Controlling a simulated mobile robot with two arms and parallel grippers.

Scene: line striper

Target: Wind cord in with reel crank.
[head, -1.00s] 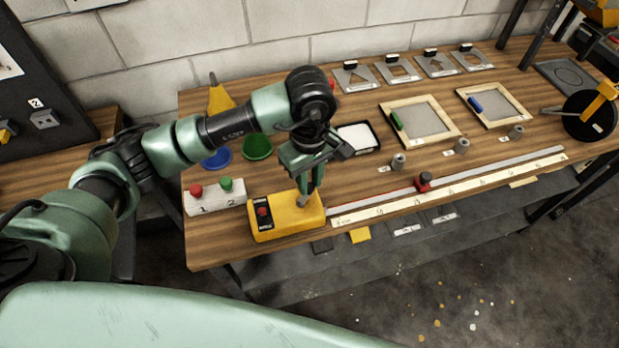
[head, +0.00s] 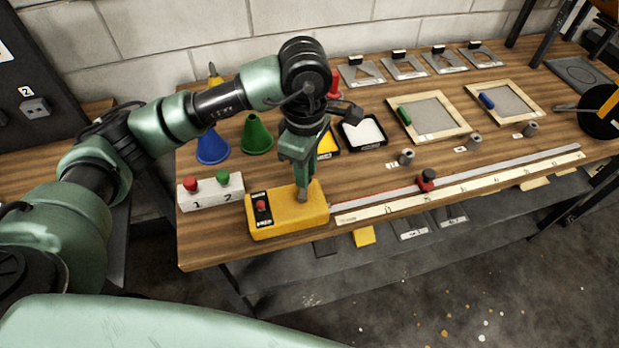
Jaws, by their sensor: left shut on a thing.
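The yellow reel box (head: 270,217) sits near the front left edge of the wooden bench, with a red button on a black panel. My left gripper (head: 302,192) points down over the box's right part and is shut on a small grey crank knob (head: 302,197). The fingers and arm hide most of the crank. A thin red line, which looks like the cord (head: 375,201), runs from the box along a rail to a red and black slider (head: 426,181). My right gripper is out of view.
A numbered ruler strip (head: 470,192) lies along the front edge. A white block (head: 210,192) with red and green buttons stands left of the box. Blue (head: 213,146) and green (head: 257,134) cones, trays and framed screens (head: 428,116) stand behind.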

